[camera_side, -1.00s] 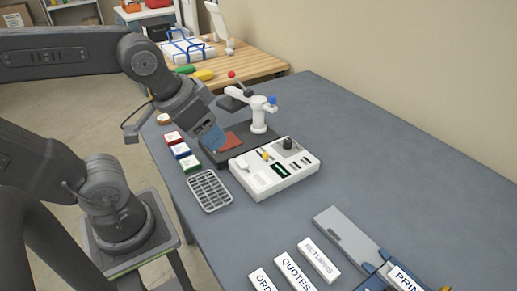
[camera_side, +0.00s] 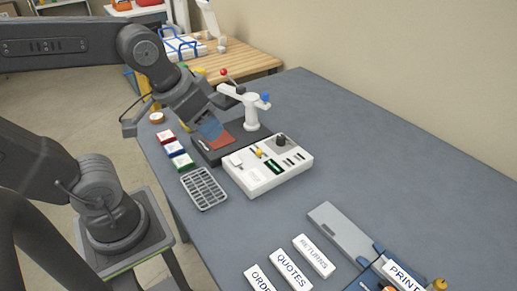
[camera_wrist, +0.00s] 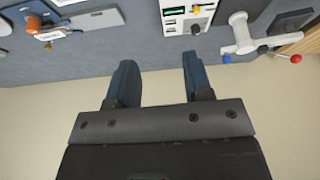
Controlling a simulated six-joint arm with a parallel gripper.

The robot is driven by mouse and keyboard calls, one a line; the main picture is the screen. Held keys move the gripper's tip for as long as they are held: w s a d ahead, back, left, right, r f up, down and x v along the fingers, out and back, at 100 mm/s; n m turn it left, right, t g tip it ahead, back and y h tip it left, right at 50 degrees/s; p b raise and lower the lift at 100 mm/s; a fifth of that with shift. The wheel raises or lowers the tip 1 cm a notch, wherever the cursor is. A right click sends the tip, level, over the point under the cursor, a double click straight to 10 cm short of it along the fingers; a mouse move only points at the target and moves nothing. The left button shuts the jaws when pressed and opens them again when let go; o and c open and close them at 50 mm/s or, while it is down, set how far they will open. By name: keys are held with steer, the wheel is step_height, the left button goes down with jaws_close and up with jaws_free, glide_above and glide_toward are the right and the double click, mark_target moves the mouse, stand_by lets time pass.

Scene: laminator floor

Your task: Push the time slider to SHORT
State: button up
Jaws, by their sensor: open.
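A white control box (camera_side: 268,165) stands on the grey-blue table in the side view, with a yellow knob (camera_side: 259,153), a dark green display (camera_side: 273,167), dark slots and a black round knob (camera_side: 280,140). I cannot read its labels or tell for sure which part is the time slider. The yellow knob also shows at the top of the wrist view (camera_wrist: 197,9), where the box is cut off. My gripper (camera_wrist: 160,58) is open and empty, its two blue-grey fingers apart. In the side view it hangs behind and left of the box, apart from the yellow knob.
A white post with a blue-tipped arm (camera_side: 252,113) stands behind the box. A grey grid tray (camera_side: 204,188) and several coloured small boxes (camera_side: 179,150) lie to its left. A grey board (camera_side: 340,232) and labelled white blocks (camera_side: 314,256) lie in front. The table's right side is clear.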

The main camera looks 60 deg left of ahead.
steer(key=w+a+f+n+g, duration=0.1)
steer(key=w+a+n+g, duration=0.25)
steer(key=w, duration=0.65)
steer(key=n+g, duration=0.2)
steer(key=n, duration=0.3)
glide_toward(259, 150)
step_height(259, 150, down, 9)
steer(key=shift+s, duration=0.15)
jaws_close()
